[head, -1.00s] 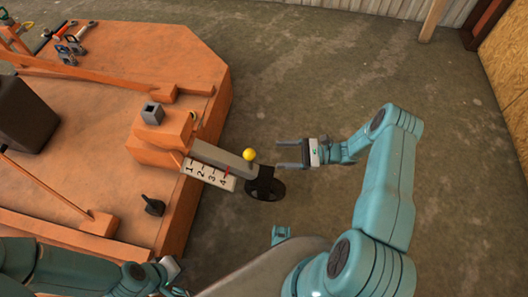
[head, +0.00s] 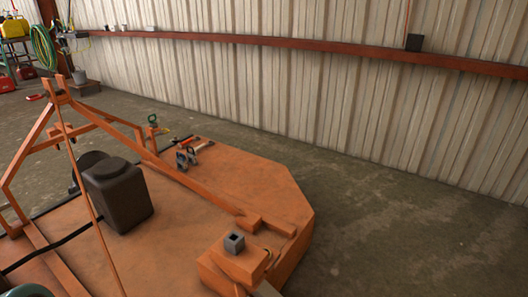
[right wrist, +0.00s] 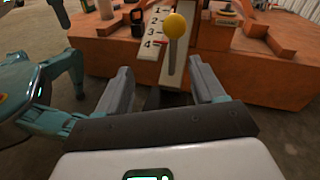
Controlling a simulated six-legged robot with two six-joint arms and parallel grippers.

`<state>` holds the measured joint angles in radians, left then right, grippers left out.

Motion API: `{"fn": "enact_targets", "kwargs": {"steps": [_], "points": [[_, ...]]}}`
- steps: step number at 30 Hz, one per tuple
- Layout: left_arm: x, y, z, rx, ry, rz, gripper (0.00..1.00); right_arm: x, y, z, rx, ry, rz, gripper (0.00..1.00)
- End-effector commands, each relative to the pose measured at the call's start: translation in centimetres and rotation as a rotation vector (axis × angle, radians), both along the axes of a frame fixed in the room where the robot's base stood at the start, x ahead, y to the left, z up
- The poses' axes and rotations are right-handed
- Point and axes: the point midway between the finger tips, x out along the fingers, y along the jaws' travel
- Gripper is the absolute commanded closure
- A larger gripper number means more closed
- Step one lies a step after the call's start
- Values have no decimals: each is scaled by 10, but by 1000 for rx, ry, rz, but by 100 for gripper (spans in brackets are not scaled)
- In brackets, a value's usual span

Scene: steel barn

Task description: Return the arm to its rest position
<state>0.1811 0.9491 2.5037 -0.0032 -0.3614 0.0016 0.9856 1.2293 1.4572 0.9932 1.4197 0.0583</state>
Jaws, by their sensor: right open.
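My right gripper (right wrist: 160,66) is open in the right wrist view, one grey finger on each side and nothing gripped. A yellow ball (right wrist: 175,25) on a grey rod (right wrist: 172,58) shows in the gap between the fingers, beyond their tips. It looks apart from both fingers. My right arm and gripper are out of the head view. My left gripper is not identifiable in either view.
Bare concrete floor (head: 400,235) lies to the right, up to a corrugated wall (head: 300,90).

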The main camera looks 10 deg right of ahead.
Motion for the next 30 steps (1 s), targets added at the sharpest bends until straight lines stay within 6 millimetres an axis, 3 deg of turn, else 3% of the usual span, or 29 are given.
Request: {"fn": "enact_targets", "kwargs": {"steps": [2, 6, 9, 14, 23, 24, 30], "points": [[0, 0, 0, 0, 0, 0, 57, -9, 43, -12, -99, 60, 135, 31], [0, 0, 0, 0, 0, 0, 57, -58, 120, -42, -430, 105, 496, 31], [0, 0, 0, 0, 0, 0, 57, -94, 147, -54, -690, 18, 737, 31], [0, 0, 0, 0, 0, 0, 57, -119, 163, -54, -1006, -242, 981, 31], [0, 0, 0, 0, 0, 0, 57, -122, 203, -15, -1299, -821, 1131, 31], [0, 0, 22, 0, 1, 0, 57, -120, 202, 6, -1304, -818, 1124, 31], [0, -1, 79, 0, 0, -2, 57, -120, 201, 61, -1301, -807, 1124, 31]]}}
